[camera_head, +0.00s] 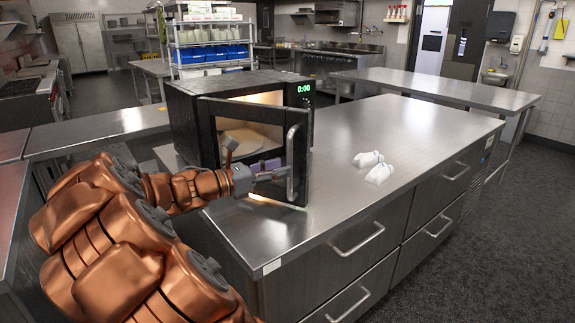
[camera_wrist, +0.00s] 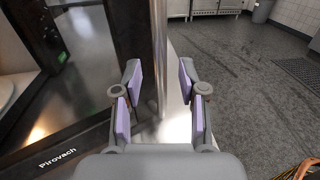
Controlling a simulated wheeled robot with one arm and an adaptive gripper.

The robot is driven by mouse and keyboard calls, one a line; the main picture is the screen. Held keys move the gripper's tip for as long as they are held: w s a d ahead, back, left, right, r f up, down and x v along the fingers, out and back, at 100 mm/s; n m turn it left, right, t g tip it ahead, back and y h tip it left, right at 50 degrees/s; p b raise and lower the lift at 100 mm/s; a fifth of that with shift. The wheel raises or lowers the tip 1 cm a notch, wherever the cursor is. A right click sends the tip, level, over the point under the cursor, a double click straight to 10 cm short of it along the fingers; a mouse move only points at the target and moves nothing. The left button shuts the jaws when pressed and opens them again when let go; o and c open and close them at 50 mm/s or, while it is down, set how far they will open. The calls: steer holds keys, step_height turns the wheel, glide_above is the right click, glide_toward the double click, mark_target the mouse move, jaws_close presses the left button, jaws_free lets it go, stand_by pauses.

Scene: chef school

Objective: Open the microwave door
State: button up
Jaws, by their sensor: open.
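The black microwave (camera_head: 182,125) stands on the steel counter, with its display reading 0:00. Its door (camera_head: 300,180) is partly open, swung out towards me on the handle side, with a lit gap behind its top edge. A pale round plate shows through the door window. The vertical metal door handle (camera_head: 292,165) is at the door's right edge. My gripper (camera_head: 272,172) is open at the handle. In the wrist view, the handle (camera_wrist: 160,50) stands between the two spread fingers with purple pads (camera_wrist: 160,85). I cannot tell whether either pad touches it.
The steel counter (camera_head: 370,125) is mostly clear to the right of the door. A shelf rack (camera_head: 210,45) stands behind the microwave. Open grey floor (camera_head: 480,240) lies to the right.

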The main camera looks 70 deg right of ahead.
mark_target(290, 193)
steer(key=shift+x, duration=2)
steer(key=shift+c, duration=0.3)
jaws_close()
